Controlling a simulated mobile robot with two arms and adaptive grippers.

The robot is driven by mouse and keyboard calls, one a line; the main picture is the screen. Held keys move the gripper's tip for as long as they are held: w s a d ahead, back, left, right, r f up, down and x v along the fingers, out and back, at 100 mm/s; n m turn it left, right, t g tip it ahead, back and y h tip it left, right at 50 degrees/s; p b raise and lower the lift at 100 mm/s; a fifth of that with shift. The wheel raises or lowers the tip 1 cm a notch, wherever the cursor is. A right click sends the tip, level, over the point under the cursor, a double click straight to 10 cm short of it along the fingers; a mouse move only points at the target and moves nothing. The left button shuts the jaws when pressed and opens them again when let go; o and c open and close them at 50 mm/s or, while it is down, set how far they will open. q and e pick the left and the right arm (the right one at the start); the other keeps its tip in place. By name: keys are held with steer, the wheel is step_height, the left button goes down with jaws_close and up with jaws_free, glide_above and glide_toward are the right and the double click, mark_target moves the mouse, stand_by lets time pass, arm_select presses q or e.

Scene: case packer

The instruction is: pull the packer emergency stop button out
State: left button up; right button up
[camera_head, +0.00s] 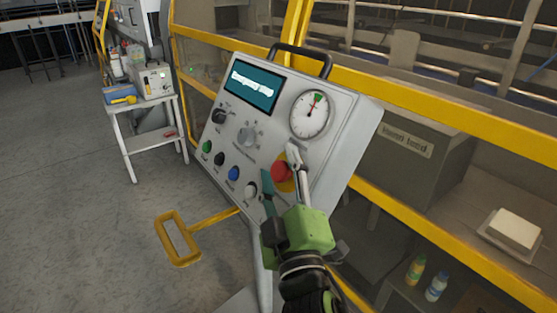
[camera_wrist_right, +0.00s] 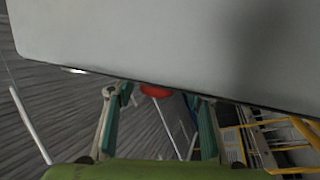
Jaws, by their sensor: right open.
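The red emergency stop button (camera_head: 282,171) sits on a yellow backing at the lower right of the grey control panel (camera_head: 327,150). My right gripper (camera_head: 280,165) is open at the panel, with one finger on each side of the button. In the right wrist view the button (camera_wrist_right: 156,91) shows as a red cap between the two spread fingers, nearer the left one. I cannot tell whether a finger touches it. My left gripper is not in view.
Several coloured push buttons line the panel's lower left. A yellow handle (camera_head: 178,238) sticks out below. Yellow guard rails (camera_head: 435,109) run behind. A small side table (camera_head: 146,139) stands left, on open floor.

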steer(key=shift+s+r, duration=0.15)
steer(key=shift+s, duration=0.2)
steer(key=c, duration=1.3)
steer(key=shift+s+a+r, duration=0.1)
steer(key=shift+a+r, duration=0.1)
steer(key=shift+r, duration=0.05)
steer(key=shift+s+a+r+p, duration=0.1)
steer(key=shift+a+p, duration=0.05)
steer(key=shift+p, duration=0.15)
steer(key=o, duration=1.3)
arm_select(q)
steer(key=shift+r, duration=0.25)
arm_select(e)
steer(key=shift+a, duration=0.15)
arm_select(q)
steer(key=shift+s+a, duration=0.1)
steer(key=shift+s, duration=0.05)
